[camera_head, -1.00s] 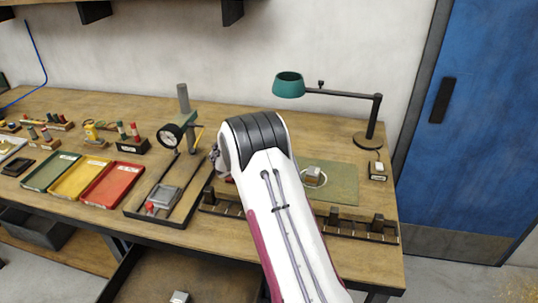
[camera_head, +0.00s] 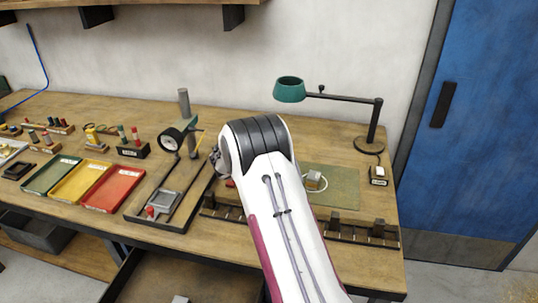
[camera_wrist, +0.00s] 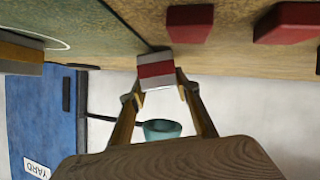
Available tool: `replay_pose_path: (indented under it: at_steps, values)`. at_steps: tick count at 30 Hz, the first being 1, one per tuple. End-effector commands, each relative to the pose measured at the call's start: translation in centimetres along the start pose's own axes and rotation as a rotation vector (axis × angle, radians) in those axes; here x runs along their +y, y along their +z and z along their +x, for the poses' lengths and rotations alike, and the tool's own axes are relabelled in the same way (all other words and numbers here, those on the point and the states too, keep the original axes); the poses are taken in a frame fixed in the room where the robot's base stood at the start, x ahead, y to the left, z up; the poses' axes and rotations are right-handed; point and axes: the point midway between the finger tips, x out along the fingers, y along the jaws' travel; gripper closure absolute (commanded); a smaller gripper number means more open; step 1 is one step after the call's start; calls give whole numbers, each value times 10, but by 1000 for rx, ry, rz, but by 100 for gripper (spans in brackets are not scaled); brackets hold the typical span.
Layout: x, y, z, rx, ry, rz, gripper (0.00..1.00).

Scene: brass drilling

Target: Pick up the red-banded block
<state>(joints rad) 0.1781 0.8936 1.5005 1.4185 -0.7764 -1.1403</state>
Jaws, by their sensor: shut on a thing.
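The red-banded block (camera_wrist: 156,70) shows in the wrist view as a pale grey block with a red stripe across its middle. My gripper (camera_wrist: 160,88) is shut on it, with one finger on each side. The block appears close to the wooden bench surface; I cannot tell whether it touches it. In the head view my own arm hides the gripper and the block.
Two red blocks (camera_wrist: 189,22) (camera_wrist: 290,24) lie near the held block. A green lamp (camera_head: 289,90) stands at the back right, beyond a green mat (camera_head: 340,188) with a small block and cable. A dial gauge stand (camera_head: 183,128) and a red tray (camera_head: 112,187) are left.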

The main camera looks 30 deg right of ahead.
Motion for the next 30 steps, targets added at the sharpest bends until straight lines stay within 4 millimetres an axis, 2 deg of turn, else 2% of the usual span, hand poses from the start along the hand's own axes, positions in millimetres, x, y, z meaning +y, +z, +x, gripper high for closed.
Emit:
replay_pose_path:
  at_steps: [1, 18, 30]
  values:
    - [1, -8, -3, 6, 0, 5, 100]
    - [20, -71, -36, 8, 0, 6, 100]
    - [23, -81, -42, 6, 0, 4, 100]
